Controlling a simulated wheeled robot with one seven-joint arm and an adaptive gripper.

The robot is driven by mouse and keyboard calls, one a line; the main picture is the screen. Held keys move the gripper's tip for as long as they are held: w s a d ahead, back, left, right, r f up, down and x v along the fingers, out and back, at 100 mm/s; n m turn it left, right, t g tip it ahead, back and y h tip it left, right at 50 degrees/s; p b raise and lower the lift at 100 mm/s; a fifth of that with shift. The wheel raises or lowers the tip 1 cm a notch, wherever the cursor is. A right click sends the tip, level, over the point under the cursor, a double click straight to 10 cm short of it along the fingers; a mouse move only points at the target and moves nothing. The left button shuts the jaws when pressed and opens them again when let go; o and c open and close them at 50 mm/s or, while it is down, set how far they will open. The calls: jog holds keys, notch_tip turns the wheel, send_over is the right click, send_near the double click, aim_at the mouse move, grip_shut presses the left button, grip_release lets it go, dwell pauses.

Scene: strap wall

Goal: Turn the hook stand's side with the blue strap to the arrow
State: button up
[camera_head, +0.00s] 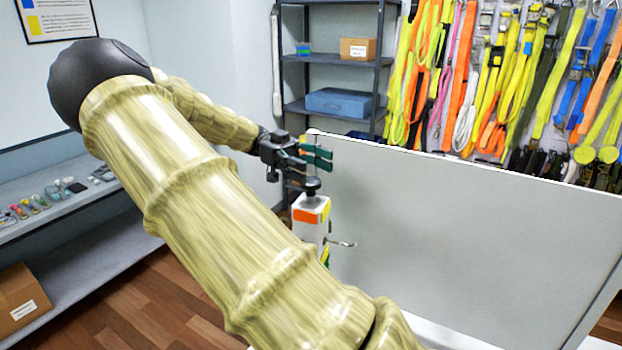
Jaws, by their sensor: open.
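The hook stand (308,225) is a white post with a black knob on top, standing near the middle of the head view. A metal hook (343,244) sticks out to the right, and a yellow-green strap (325,257) shows low on the stand. I see no blue strap on the visible part of the stand; its lower part is hidden behind my arm. I cannot make out an arrow. My gripper (328,158), with green fingertips, is open and empty, a little above the knob and apart from it.
A large grey panel (470,240) stands close to the right of the stand. Behind it hang many coloured straps (470,80). A dark shelf rack (335,60) with boxes stands at the back. Left is a grey shelf bench (60,215) with small items.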

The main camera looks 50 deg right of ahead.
jog(key=shift+r, duration=2.8)
